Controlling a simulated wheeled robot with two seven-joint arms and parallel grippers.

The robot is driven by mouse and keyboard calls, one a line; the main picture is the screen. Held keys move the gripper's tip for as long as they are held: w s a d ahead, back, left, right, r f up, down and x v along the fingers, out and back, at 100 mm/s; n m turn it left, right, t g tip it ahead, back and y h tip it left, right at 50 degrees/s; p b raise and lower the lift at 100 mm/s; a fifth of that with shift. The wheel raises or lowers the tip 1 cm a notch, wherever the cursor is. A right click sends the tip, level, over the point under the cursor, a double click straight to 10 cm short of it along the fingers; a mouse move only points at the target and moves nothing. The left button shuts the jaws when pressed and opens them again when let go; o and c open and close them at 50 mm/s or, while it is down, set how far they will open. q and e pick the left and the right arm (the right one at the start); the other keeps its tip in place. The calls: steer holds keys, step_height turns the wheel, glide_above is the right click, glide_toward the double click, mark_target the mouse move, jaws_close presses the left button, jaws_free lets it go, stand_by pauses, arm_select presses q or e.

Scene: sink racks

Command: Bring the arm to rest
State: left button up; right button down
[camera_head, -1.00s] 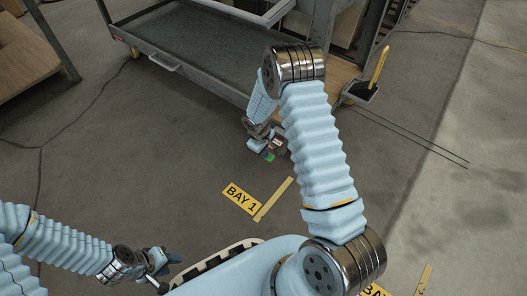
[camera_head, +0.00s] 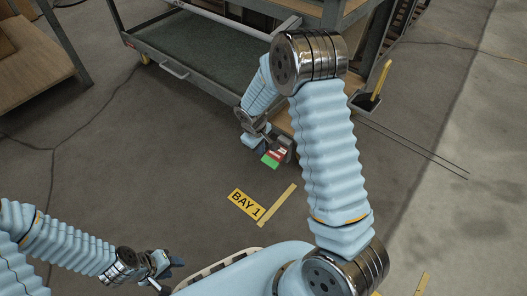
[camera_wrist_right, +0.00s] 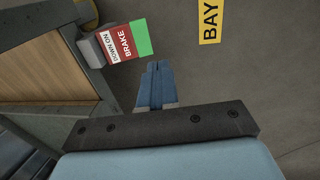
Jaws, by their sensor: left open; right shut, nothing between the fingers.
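My right arm rises from the lower right of the head view, bends at a metal elbow joint and reaches down toward the cart. My right gripper (camera_head: 257,146) is low beside the cart's near corner. In the right wrist view its blue fingers (camera_wrist_right: 156,82) are together with nothing between them. They point at bare floor, just beside a red, white and green brake tag (camera_wrist_right: 124,42), with a small gap in the picture. The tag also shows in the head view (camera_head: 273,158). My left gripper (camera_head: 163,268) is open and empty over the floor at the lower left.
A grey cart (camera_head: 200,45) with a lower tray stands at the top. A wooden-topped table (camera_head: 35,60) is at the upper left. A yellow BAY 1 marking (camera_head: 247,205) lies on open floor. A dark holder with a yellow handle (camera_head: 381,78) is at the cart's right side.

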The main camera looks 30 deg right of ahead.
steer(key=s+a+m+y+p, duration=0.3)
steer(key=s+a+p, duration=0.2)
steer(key=s+a, duration=0.3)
steer(key=s+a+m+y+p, duration=0.2)
steer(key=s+a+p, duration=0.3)
steer(key=s+a, duration=0.3)
steer(key=s+m, duration=0.1)
steer(key=s, duration=0.3)
steer(key=shift+s+y+p, duration=0.3)
steer(key=shift+y+p, duration=0.05)
steer(key=shift+y, duration=0.05)
steer(key=shift+r, duration=0.1)
